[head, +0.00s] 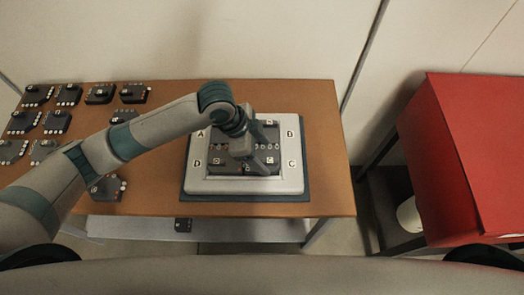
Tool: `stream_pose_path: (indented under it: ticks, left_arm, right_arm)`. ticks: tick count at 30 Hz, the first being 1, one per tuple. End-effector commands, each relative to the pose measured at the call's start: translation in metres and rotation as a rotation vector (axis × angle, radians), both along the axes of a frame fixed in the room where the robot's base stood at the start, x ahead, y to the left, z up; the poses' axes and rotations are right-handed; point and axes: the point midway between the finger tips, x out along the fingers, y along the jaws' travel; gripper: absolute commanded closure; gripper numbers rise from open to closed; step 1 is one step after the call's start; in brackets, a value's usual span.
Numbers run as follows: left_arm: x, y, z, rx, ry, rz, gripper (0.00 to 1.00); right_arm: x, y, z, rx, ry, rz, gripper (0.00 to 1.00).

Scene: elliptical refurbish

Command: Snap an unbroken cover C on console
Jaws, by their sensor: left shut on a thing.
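The console (292,145) is a white frame on a dark teal base, lying on the brown table with letters at its corners. Dark covers show inside the frame. One cover (226,165) lies in the lower left of the frame, near the letter D. My left gripper (268,146) is over the right half of the console. It is shut on a dark cover (263,160), at the lower right beside the letter C. The gripper and wrist hide part of this cover, so I cannot tell whether it is seated. My right gripper is out of view.
Several dark covers (56,122) stand in rows on the left of the table (325,140). Another cover (108,187) lies near the front edge, partly behind my arm. A red box (465,150) stands at the right.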

Motion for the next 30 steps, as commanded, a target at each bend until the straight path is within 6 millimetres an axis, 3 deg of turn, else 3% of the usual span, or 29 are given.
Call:
stream_pose_path:
  ticks: [1,3,22,30]
  left_arm:
    - [-0.002,0.001,-0.004,0.006,0.008,0.000,0.26]
    - [-0.002,0.001,-0.005,0.006,0.008,0.001,0.12]
    - [0.001,0.004,-0.004,0.009,0.002,0.007,0.12]
    - [0.002,0.012,0.018,0.006,-0.003,0.006,0.12]
  right_arm:
    - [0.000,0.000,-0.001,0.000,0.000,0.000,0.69]
    - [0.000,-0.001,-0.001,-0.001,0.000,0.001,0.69]
    - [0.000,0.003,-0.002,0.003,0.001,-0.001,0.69]
    - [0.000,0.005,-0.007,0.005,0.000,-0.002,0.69]
